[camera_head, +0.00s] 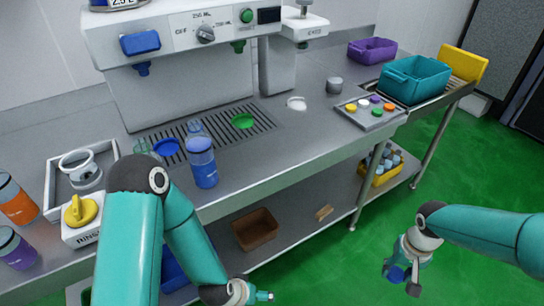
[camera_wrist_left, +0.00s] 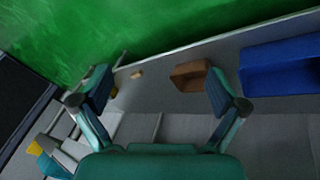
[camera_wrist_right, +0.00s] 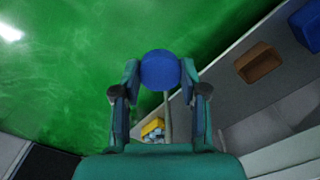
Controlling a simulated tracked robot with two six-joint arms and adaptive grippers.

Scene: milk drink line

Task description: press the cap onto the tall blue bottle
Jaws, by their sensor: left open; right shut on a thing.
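The tall blue bottle (camera_head: 203,167) stands upright on the counter, in front of the drip grate, in the head view. Its top is too small to judge in detail. My right gripper (camera_head: 403,280) hangs over the green floor at the right, well away from the bottle. It is shut on a round blue cap (camera_wrist_right: 160,70), held between the fingertips; the cap also shows in the head view (camera_head: 396,274). My left gripper (camera_head: 263,296) is low at the bottom of the head view, in front of the counter. In the left wrist view it (camera_wrist_left: 160,88) is open and empty.
A dispenser (camera_head: 185,75) stands behind the grate (camera_head: 265,120). A button tray (camera_head: 371,112) and a teal bin (camera_head: 415,78) are at the right. A rinse unit (camera_head: 82,215), an orange bottle (camera_head: 15,200) and a purple bottle (camera_head: 15,248) are at the left. A brown box (camera_head: 255,229) sits below.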

